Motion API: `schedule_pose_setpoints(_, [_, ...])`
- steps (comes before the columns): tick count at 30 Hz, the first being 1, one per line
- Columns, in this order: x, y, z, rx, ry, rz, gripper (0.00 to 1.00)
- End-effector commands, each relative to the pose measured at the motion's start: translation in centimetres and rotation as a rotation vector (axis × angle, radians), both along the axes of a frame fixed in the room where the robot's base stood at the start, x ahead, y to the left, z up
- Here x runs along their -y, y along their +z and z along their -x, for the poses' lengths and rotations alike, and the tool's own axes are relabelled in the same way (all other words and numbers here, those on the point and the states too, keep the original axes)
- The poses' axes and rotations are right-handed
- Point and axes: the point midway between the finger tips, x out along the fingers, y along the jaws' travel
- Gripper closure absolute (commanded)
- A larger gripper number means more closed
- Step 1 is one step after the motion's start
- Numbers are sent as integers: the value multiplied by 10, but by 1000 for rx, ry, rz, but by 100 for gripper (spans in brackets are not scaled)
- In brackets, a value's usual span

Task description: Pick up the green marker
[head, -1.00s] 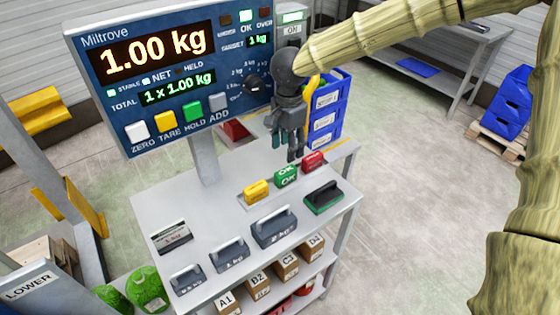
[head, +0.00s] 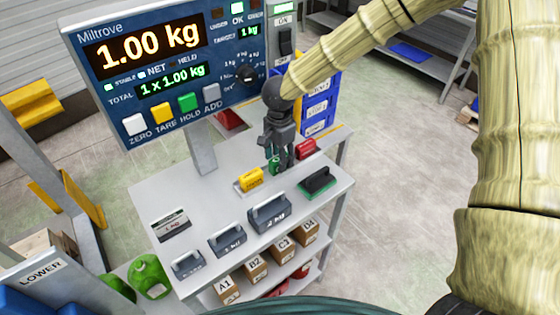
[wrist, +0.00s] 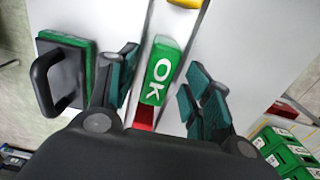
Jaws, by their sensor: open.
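The green marker is a small block lettered "OK" (wrist: 158,75). It sits in a row on a light strip on the grey table, between a yellow block (head: 250,179) and a red block (head: 306,148). In the head view my gripper (head: 281,163) is over the row and hides most of the green marker. In the wrist view the open gripper (wrist: 163,88) has its dark teal fingers on either side of the green marker, with gaps showing on both sides. Nothing is held. Whether the fingertips are down at the marker's height is hard to tell.
A black-handled block with a green base (head: 317,184) lies just right of the row. Several grey handled weights (head: 268,213) stand along the table's front. The Miltrove scale display (head: 150,75) rises behind on a post. Blue bins (head: 318,105) stand behind the row.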

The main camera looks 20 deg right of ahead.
Motion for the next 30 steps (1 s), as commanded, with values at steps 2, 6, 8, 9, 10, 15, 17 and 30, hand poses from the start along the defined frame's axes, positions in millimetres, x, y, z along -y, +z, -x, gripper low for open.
schedule_pose_setpoints(2, [0,-7,0,-2,0,1,50])
schedule_pose_setpoints(6, [0,-13,0,0,-1,-1,50])
schedule_pose_setpoints(8, [0,-13,0,0,-1,-1,50])
schedule_pose_setpoints(9, [0,-13,0,0,-1,-1,50])
schedule_pose_setpoints(10, [0,-13,0,0,0,-1,50])
schedule_pose_setpoints(15, [0,-13,0,0,0,-1,68])
schedule_pose_setpoints(17, [0,-13,1,0,0,-1,79])
schedule_pose_setpoints(30, [0,-12,0,1,-1,-1,99])
